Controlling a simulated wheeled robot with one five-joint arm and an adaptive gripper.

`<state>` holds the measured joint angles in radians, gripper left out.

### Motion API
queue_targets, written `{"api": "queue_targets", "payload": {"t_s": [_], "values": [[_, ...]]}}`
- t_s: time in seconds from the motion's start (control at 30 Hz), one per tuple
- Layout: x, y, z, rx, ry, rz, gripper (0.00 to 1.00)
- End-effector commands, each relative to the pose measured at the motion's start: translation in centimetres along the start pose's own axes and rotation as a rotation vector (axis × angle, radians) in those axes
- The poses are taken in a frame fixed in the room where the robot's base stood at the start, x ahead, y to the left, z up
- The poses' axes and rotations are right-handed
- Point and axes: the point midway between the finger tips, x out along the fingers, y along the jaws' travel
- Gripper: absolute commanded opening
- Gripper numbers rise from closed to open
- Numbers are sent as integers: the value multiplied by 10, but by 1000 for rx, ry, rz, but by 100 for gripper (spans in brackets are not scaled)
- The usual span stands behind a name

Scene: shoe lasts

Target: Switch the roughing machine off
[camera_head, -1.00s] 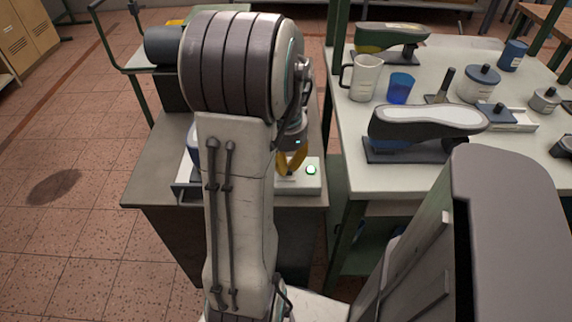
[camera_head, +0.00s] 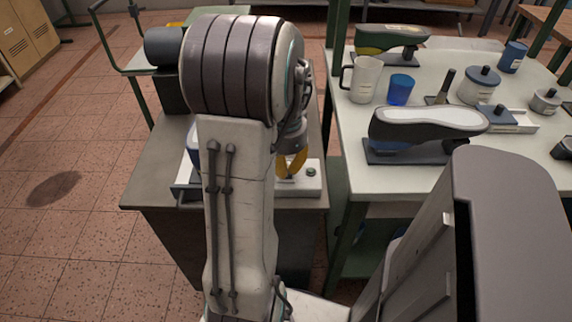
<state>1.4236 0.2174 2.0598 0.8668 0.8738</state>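The roughing machine stands on a grey bench (camera_head: 152,178); its dark cylinder (camera_head: 163,46) shows left of my arm, and my arm hides much of the rest. A pale switch box (camera_head: 312,186) sits at the bench's front right. The round indicator (camera_head: 311,171) on it is dark. My gripper (camera_head: 289,176) points down with its yellow fingers at the box, left of the indicator. The fingers hide the switch area, and I cannot tell whether they touch it or how far apart they are.
A white-topped table (camera_head: 350,125) stands close on the right. It carries a shoe last (camera_head: 425,123) on a dark base, a white jug (camera_head: 365,80), a blue cup (camera_head: 400,90) and several jars. Tiled floor is open on the left.

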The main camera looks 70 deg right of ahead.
Motion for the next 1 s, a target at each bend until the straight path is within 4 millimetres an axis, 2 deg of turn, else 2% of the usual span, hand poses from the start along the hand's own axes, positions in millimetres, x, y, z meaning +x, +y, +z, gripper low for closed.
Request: {"api": "queue_targets", "payload": {"t_s": [0.8,1.0], "values": [[-60,0,0,0,2,-2,0],[-67,0,0,0,2,-2,0]]}}
